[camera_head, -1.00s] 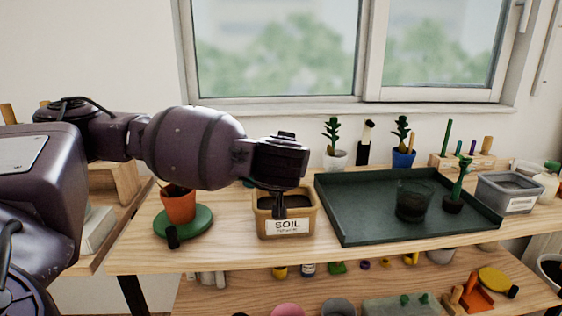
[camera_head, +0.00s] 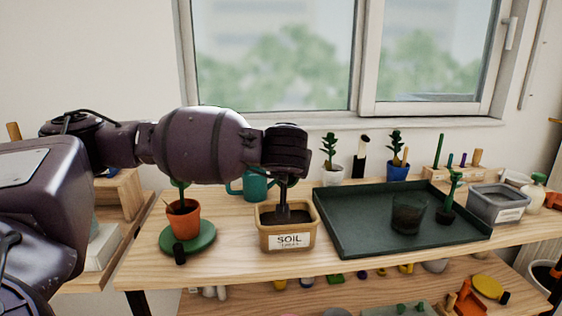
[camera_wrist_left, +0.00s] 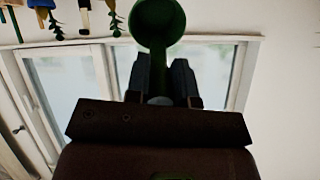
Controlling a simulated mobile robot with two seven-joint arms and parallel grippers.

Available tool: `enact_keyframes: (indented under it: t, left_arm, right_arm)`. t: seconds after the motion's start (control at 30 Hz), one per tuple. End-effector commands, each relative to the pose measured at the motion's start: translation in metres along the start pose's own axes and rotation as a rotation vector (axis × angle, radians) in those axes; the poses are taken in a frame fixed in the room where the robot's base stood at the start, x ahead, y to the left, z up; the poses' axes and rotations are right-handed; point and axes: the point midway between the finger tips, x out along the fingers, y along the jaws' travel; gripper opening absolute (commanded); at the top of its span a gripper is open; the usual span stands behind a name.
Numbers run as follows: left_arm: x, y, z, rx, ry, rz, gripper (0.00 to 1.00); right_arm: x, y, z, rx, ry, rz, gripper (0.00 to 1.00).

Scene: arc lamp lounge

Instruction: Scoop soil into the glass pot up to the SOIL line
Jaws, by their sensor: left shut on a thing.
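The tan bin labelled SOIL (camera_head: 289,241) stands on the table in front of my left arm, with dark soil (camera_head: 290,215) in it. My left gripper (camera_head: 284,181) is above the bin, pointing down. In the left wrist view the gripper (camera_wrist_left: 160,78) is shut on a green scoop (camera_wrist_left: 158,24), whose round bowl shows past the fingers. In the head view the scoop is dark and hard to make out; I cannot tell how much soil it holds. The glass pot (camera_head: 408,214) stands on the dark green tray (camera_head: 350,235); its line and contents are unclear. My right gripper is out of view.
A terracotta potted plant (camera_head: 184,220) on a green saucer (camera_head: 204,240) stands left of the bin. A teal mug (camera_head: 257,186) is behind it. A grey labelled bin (camera_head: 497,204) is at far right.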

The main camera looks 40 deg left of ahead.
Motion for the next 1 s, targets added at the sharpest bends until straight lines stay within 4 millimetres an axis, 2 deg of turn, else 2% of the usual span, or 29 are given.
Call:
enact_keyframes:
  t: [0.03, 0.2, 0.57, 0.8, 1.0]
  left_arm:
    - [-0.004, -0.002, -0.006, -0.005, -0.021, 0.005, 0.00]
    - [-0.005, -0.003, -0.008, -0.002, -0.117, 0.024, 0.00]
    - [-0.005, -0.003, -0.009, 0.005, -0.233, 0.046, 0.00]
    - [-0.010, -0.004, -0.016, 0.007, -0.402, 0.082, 0.00]
    - [-0.010, -0.004, -0.017, 0.016, -0.559, 0.111, 0.00]
  right_arm:
    - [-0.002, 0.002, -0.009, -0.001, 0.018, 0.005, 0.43]
    - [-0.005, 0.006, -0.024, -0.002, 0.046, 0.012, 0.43]
    - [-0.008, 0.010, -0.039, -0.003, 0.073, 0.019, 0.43]
    - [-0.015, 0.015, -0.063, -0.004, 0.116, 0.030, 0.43]
    - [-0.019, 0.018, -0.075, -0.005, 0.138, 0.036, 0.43]
